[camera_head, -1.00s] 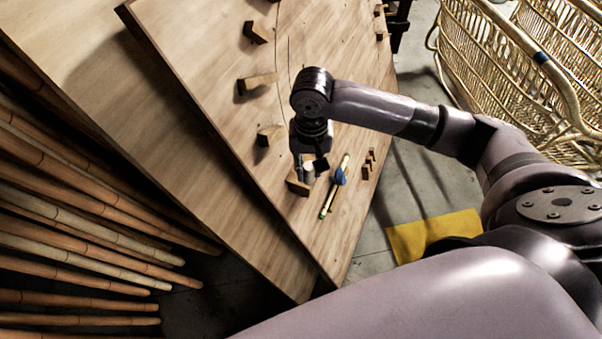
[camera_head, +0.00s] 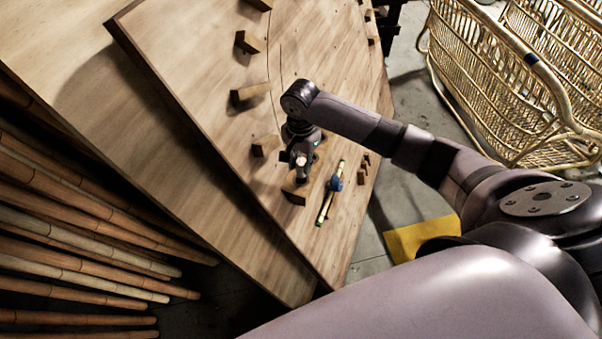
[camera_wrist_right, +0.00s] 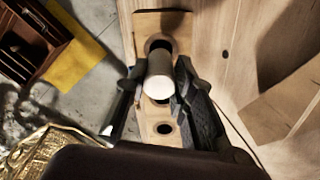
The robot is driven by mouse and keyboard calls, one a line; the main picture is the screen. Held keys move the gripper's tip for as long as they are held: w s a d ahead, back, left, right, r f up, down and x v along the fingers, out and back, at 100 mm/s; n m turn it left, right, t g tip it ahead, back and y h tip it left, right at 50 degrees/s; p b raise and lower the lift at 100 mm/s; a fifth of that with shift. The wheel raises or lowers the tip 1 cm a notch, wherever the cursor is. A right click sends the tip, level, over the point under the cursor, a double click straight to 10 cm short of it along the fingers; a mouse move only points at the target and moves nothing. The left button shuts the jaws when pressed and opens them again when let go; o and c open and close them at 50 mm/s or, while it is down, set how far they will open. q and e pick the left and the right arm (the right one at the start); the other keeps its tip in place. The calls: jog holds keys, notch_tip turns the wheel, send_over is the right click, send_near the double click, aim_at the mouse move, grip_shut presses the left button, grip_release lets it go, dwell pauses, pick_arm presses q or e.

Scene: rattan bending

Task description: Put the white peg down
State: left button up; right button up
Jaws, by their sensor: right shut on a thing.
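The white peg (camera_wrist_right: 160,80) is between the two fingers of my right gripper (camera_wrist_right: 158,92), which is shut on it. In the right wrist view its pale end faces the camera, and a wooden strip with dark round holes (camera_wrist_right: 163,130) lies behind it. I cannot tell whether the peg's far end touches or enters a hole. In the head view my right gripper (camera_head: 300,168) is over the wooden board (camera_head: 230,185), just behind a small wooden block (camera_head: 295,194). The peg is small there and partly covered by the fingers. My left gripper is not in view.
A bamboo-coloured stick with a blue part (camera_head: 335,184) lies right of the gripper. Several wooden blocks (camera_head: 250,92) stand along a curved line on the board. Bamboo poles (camera_head: 85,235) lie at left, a rattan frame (camera_head: 500,90) stands at right, and a yellow mat (camera_head: 415,240) is on the floor.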

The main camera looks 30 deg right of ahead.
aim_at(301, 174)
jog(key=shift+f, duration=2.7)
jog(key=shift+f, duration=0.1)
jog(key=o, duration=1)
jog(key=shift+c, duration=0.2)
notch_tip(301, 174, up, 12)
jog(key=shift+r+p, duration=0.15)
jog(key=shift+p, duration=0.15)
